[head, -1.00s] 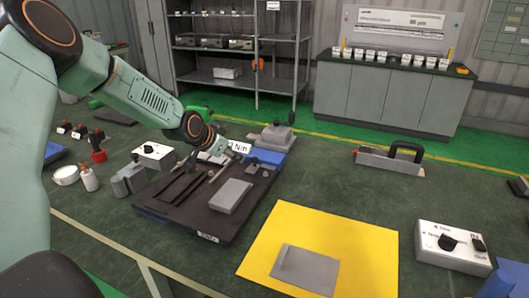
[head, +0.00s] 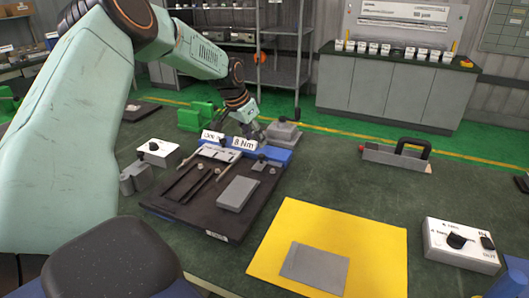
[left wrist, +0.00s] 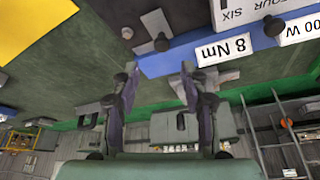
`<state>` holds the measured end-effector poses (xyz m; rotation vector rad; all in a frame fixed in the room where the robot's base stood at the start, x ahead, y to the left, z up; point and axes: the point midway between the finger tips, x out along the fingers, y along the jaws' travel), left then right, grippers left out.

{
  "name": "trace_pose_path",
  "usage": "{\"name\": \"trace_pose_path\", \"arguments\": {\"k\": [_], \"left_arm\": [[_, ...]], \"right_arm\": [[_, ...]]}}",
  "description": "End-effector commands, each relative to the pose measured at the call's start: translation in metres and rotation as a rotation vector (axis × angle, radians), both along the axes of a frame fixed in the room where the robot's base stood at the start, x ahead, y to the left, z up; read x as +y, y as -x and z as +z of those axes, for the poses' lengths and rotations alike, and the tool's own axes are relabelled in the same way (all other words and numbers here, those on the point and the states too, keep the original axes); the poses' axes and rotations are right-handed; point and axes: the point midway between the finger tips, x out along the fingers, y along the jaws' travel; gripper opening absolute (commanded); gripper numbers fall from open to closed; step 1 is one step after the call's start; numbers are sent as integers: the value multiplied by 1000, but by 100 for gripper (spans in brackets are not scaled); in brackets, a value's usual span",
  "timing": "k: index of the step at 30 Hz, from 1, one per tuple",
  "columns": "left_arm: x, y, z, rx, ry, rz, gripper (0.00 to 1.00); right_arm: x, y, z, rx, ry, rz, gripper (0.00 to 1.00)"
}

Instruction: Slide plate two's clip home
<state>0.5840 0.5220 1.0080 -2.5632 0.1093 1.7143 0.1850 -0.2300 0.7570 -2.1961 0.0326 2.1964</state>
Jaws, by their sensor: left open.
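My left gripper (head: 251,126) is over the back right of the black board (head: 176,212), close to the blue strip (head: 277,153) with the "8 Nm" label. In the left wrist view the left gripper (left wrist: 158,76) has its two fingers spread with nothing between them; the blue strip (left wrist: 155,64) lies just beyond the tips. A grey block (head: 237,193) lies on the board beside dark bars and thin rods. A small grey piece with a dark knob (head: 260,164) sits near the strip. I cannot tell which part is plate two or its clip. My right gripper is not in view.
A yellow mat (head: 376,245) with a flat grey plate (head: 315,266) lies in front. A white switch box (head: 461,246) is at the right, and a grey handled tool (head: 396,157) behind. Another white box (head: 158,151) stands left of the board. Green bench between them is clear.

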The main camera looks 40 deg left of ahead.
Motion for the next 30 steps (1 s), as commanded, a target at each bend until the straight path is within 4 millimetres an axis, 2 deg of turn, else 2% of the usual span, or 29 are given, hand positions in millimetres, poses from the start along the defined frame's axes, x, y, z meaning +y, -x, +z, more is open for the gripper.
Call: {"name": "trace_pose_path", "arguments": {"k": [5, 15, 20, 29, 30], "left_arm": [[1, -4, -18, 4, 3, 11, 45], [-1, -24, -63, 2, 2, 6, 45], [-1, -29, -71, 0, 4, 5, 45], [-2, -30, -72, -1, 4, 5, 45], [-2, -30, -72, -1, 4, 5, 42]], "right_arm": [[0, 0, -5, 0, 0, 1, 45], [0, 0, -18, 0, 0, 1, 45], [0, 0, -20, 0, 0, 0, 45], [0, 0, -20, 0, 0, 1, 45], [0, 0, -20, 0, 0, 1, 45]]}}
